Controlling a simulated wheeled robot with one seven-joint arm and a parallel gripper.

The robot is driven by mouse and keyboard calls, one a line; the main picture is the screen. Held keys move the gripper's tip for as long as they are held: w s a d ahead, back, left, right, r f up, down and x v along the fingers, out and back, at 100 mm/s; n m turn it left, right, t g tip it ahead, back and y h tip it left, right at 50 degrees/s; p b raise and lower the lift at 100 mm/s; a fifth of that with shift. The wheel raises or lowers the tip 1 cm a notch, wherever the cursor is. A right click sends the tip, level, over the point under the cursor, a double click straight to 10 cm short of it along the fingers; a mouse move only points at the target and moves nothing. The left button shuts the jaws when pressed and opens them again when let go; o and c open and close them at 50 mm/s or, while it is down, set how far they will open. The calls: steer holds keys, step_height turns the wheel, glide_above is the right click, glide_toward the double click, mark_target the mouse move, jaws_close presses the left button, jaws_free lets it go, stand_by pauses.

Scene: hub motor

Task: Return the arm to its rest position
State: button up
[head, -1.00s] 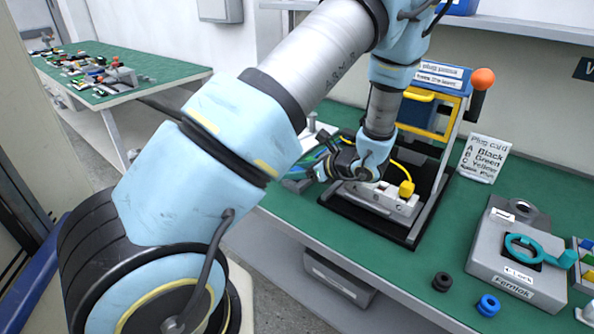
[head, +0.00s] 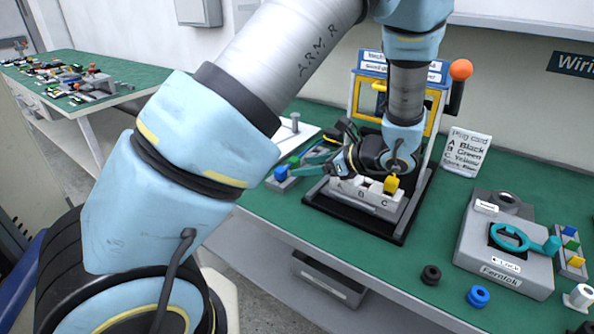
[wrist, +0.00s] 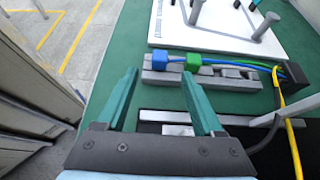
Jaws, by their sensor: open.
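My arm reaches from the lower left over the green bench in the head view. My gripper (head: 302,168) points left beside the wiring stand. In the wrist view my gripper (wrist: 160,76) has its two teal fingers apart with nothing between them. A grey holder (wrist: 222,82) with a blue plug (wrist: 160,62) and a green plug (wrist: 194,62) lies just beyond the fingertips; contact is not visible. The socket block (head: 360,197) marked A, B, C stands right of the gripper, with a yellow plug (head: 391,183) at C. My wrist partly hides the stand.
A yellow cable (wrist: 290,130) runs close on the right in the wrist view. The stand has an orange-knobbed lever (head: 460,70). A plug card (head: 467,152), a grey fixture (head: 505,255), a black ring (head: 431,275) and a blue ring (head: 478,296) occupy the right side. Floor shows at left.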

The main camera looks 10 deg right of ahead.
steer(key=shift+s+d+r, duration=0.2)
steer(key=s+a+r+n+g+h, duration=0.1)
steer(key=s+a+n+g+h, duration=0.1)
steer(key=a+n, duration=0.5)
steer(key=s+a+r+n+g+h, duration=0.2)
steer(key=a+n+g+h, duration=0.1)
steer(key=a+n, duration=0.5)
steer(key=s+a+r+n+g+h, duration=0.2)
steer(key=s+a+n+h, duration=0.1)
steer(key=a+n, duration=0.5)
steer(key=n, duration=0.3)
steer(key=shift+h, duration=0.3)
